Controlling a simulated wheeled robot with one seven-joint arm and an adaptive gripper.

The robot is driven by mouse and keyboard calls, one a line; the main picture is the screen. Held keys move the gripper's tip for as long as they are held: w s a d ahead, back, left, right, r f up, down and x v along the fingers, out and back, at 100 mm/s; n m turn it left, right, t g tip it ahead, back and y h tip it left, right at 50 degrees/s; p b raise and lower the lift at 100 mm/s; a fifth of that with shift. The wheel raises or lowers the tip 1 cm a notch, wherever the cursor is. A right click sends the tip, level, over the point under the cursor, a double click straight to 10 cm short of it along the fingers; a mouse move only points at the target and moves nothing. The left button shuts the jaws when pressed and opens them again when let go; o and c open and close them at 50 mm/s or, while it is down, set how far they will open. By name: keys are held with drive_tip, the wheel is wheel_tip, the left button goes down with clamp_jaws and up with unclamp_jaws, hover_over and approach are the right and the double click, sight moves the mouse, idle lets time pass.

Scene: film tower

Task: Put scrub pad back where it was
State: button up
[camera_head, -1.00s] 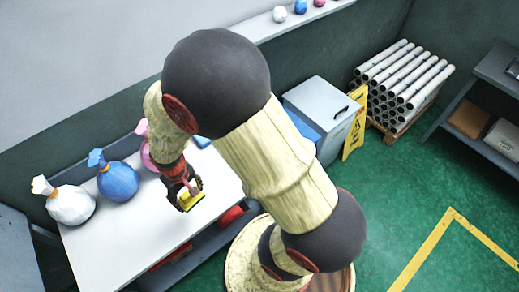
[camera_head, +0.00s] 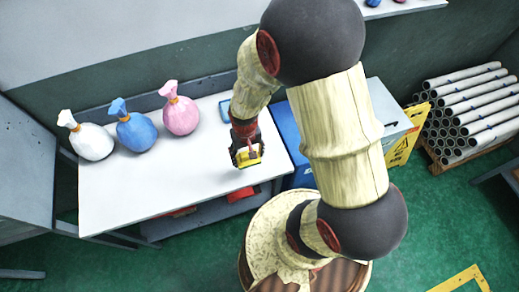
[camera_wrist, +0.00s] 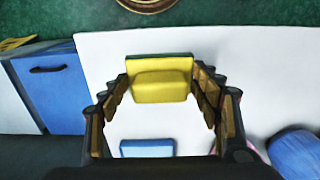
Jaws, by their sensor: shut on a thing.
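The scrub pad (camera_head: 249,157) is a yellow block with a dark green layer along one edge. It also shows in the wrist view (camera_wrist: 160,85), between the fingers. My gripper (camera_head: 247,153) is shut on it and holds it over the right part of the white table (camera_head: 165,190). I cannot tell the exact height above the top. A small blue flat thing (camera_head: 225,109) lies on the table behind my gripper, and it shows in the wrist view (camera_wrist: 147,148) at the bottom.
White (camera_head: 92,142), blue (camera_head: 135,132) and pink (camera_head: 180,116) tied bags stand along the table's back left. The front middle of the tabletop is clear. A blue bin (camera_head: 288,140) stands right of the table. A yellow sign (camera_head: 402,150) and stacked pipes (camera_head: 470,110) are farther right.

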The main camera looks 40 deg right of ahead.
drive_tip(key=d, duration=0.1)
drive_tip(key=w+d+f, duration=0.2)
drive_tip(key=shift+d, duration=0.2)
drive_tip(key=d+f, duration=0.1)
drive_tip(key=w+d+f, duration=0.1)
drive_tip(key=f, duration=0.1)
drive_tip(key=w+d+f, duration=0.1)
drive_tip(key=f, duration=0.1)
drive_tip(key=shift+w+d+b, duration=0.15)
drive_tip(key=shift+d+b, duration=0.15)
drive_tip(key=shift+b, duration=0.1)
drive_tip(key=shift+w+d+f, duration=0.2)
drive_tip(key=shift+d+f, duration=0.25)
drive_tip(key=shift+f, duration=1.5)
drive_tip(key=shift+f+b, duration=0.15)
drive_tip(key=shift+b, duration=0.2)
drive_tip(key=o, duration=1)
